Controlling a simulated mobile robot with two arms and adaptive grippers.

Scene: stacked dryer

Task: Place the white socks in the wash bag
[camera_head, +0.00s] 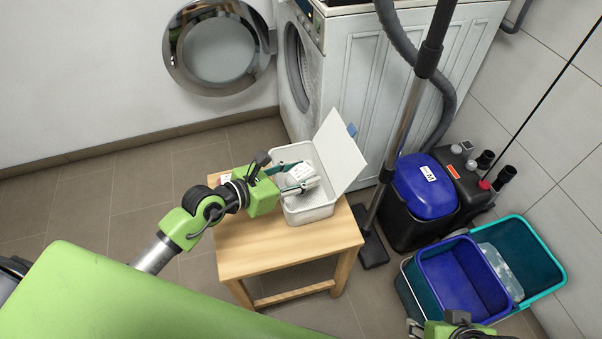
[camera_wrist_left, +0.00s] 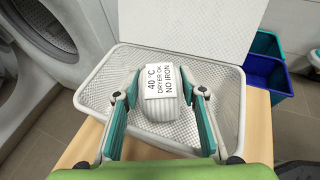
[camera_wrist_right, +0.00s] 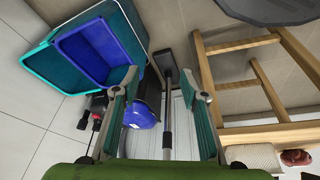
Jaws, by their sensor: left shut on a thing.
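The white socks (camera_head: 303,172) are a ribbed bundle with a printed care label. They also show in the left wrist view (camera_wrist_left: 165,108). My left gripper (camera_head: 297,181) is shut on them, one finger on each side. It holds them over the open wash bag (camera_head: 308,214), a white mesh box with its lid standing up at the right. The left wrist view shows the bag's rim (camera_wrist_left: 90,98) around the socks; whether they touch its bottom I cannot tell. My right gripper (camera_wrist_right: 160,82) is open and empty, away from the bag.
The bag stands on a wooden stool (camera_head: 270,255). A washing machine (camera_head: 360,85) stands behind it. Right of the stool are a mop or vacuum pole (camera_head: 400,125), a blue-lidded black machine (camera_head: 425,188) and blue and teal buckets (camera_head: 455,275). The stool's front part is clear.

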